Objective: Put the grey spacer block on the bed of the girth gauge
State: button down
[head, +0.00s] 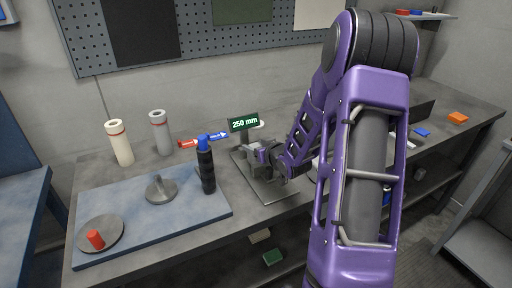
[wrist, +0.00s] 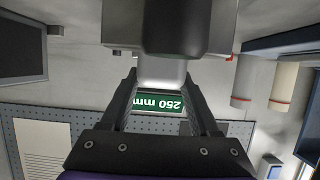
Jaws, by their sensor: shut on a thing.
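My gripper (head: 264,153) is over the girth gauge, just below its green "250 mm" sign (head: 244,123). The gauge's flat dark grey bed (head: 268,191) lies on the bench, partly covered by my arm and gripper. In the wrist view, my gripper (wrist: 160,80) is shut on a light grey block (wrist: 162,71), which I take as the grey spacer block. A large dark shape stands in front of it there, and the sign (wrist: 158,101) shows upside down behind the fingers. Whether the block touches the bed is hidden.
Two rolls (head: 120,143) stand behind. Orange (head: 457,118) and blue blocks lie at right.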

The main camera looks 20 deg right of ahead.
jog(key=shift+f, duration=0.2)
jog(key=shift+c, duration=0.6)
grip_release()
jog(key=shift+r, duration=0.1)
jog(key=shift+r, duration=0.3)
jog(key=p+v, duration=0.1)
jog(key=v, duration=1.1)
jog(key=shift+f, duration=0.15)
